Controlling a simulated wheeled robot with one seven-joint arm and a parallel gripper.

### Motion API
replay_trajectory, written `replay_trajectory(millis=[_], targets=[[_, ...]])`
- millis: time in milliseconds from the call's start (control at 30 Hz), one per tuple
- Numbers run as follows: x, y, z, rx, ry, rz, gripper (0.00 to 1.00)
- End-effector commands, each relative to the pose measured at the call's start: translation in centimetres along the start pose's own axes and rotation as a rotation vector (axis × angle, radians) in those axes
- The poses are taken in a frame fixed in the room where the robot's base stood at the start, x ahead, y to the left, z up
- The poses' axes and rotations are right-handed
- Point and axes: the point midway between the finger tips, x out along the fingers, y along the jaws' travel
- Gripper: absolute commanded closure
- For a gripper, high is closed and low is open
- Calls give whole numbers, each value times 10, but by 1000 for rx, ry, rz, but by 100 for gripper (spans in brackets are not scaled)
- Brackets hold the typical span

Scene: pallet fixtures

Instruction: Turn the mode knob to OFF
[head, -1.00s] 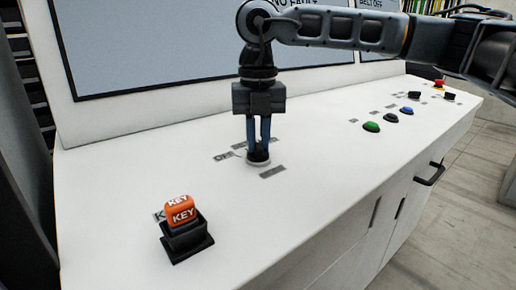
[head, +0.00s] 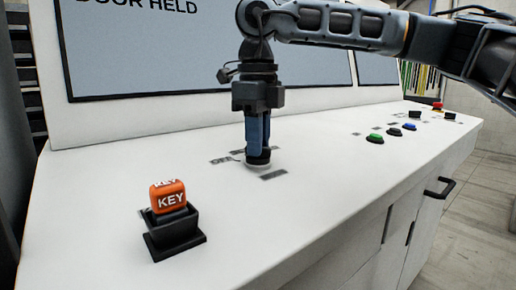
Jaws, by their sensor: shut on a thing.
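The mode knob (head: 258,157) is a small dark knob on a pale round base on the white console top.
An orange KEY block (head: 168,196) sits in a black holder (head: 175,235) at the front left. Green (head: 375,139), black and blue (head: 409,127) buttons and a red button (head: 437,106) stand to the right. A screen (head: 180,50) reading "DOOR HELD" rises behind.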

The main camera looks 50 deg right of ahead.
Motion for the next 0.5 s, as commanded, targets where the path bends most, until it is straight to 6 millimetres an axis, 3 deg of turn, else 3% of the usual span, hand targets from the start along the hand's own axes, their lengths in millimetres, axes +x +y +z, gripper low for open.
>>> replay_trajectory(millis=[500], targets=[[0, 0, 1, -345, -3, -1, 100]])
